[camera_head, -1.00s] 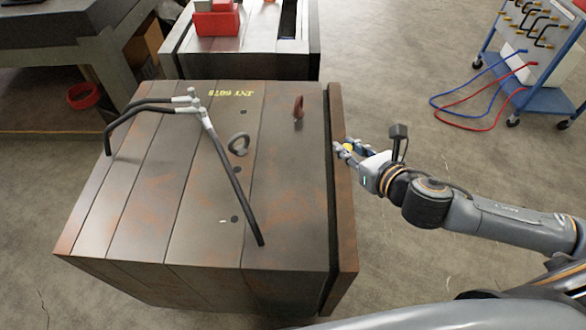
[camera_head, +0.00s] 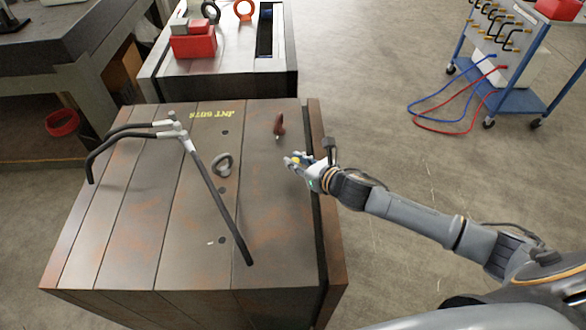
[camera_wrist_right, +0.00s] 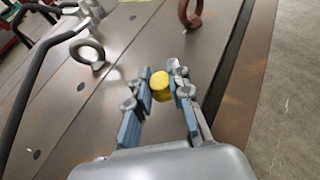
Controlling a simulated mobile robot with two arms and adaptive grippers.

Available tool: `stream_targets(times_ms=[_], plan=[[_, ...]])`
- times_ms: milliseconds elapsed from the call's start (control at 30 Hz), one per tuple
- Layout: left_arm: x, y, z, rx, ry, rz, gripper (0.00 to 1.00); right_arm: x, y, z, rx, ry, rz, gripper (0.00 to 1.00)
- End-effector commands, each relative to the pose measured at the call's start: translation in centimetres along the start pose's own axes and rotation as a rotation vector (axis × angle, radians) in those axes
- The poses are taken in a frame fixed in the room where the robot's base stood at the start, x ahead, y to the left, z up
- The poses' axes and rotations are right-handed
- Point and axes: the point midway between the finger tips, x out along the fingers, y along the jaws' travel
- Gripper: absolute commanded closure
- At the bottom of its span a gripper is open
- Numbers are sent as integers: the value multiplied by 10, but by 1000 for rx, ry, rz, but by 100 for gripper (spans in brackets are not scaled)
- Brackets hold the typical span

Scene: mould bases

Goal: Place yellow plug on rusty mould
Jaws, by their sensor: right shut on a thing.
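The rusty mould (camera_head: 150,215) is a large brown block with a plated top marked in yellow letters. My right gripper (camera_head: 296,160) is over the right part of its top, near the right edge. In the right wrist view the right gripper (camera_wrist_right: 160,90) is shut on the yellow plug (camera_wrist_right: 161,84), which sits between its blue-padded fingertips. The plug is a small yellow speck in the head view (camera_head: 296,160). The mould's top (camera_wrist_right: 95,120) lies behind the plug; whether they touch is unclear. My left gripper is not in view.
A red eyebolt (camera_head: 279,126) and a grey eyebolt (camera_head: 222,165) stand on the mould. A black hose pair (camera_head: 215,200) lies over its left part. A second mould with a red box (camera_head: 193,45) stands behind. A blue trolley (camera_head: 500,98) is far right, beyond open floor.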

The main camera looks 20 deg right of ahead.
Motion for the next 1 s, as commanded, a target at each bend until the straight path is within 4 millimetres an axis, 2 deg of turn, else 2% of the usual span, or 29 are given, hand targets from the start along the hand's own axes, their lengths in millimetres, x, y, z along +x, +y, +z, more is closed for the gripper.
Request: stream_targets(times_ms=[233,433,833,867,900,967,1000], plan=[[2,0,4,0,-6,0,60,19,1,-10,2,0,-1,93],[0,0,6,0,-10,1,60,29,2,-35,4,2,-1,93],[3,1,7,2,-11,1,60,31,1,-41,-1,0,0,93],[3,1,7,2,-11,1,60,31,1,-41,-1,0,0,78],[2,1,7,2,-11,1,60,31,1,-40,-1,0,0,70],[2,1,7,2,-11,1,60,31,1,-40,-1,0,0,58],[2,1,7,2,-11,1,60,31,1,-40,0,0,0,58]])
